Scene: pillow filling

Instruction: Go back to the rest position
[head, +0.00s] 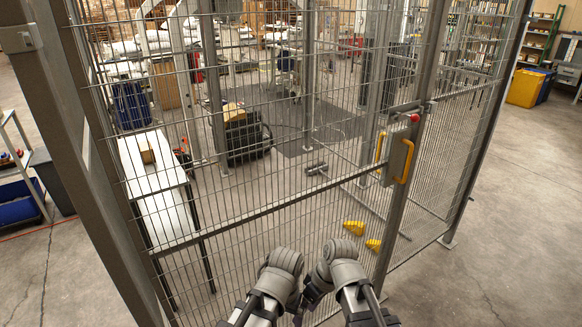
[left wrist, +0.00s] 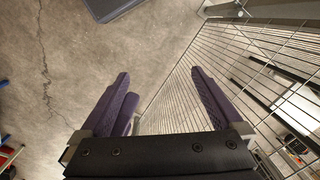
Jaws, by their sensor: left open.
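My two grey arms show at the bottom of the head view, folded close together in front of the wire fence (head: 255,225). In the left wrist view my left gripper (left wrist: 161,74) has its two purple fingers spread apart with nothing between them. Bare concrete floor and the fence mesh show past the fingers. My right gripper cannot be made out in the head view. No pillow or filling is seen in either view.
The fence has a gate latch box (head: 397,150) with yellow handles and a red button. Behind it stand a white table (head: 160,190) and a dark machine (head: 245,135). A blue bin (head: 20,200) is at the left. Open concrete floor (head: 520,220) lies at the right.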

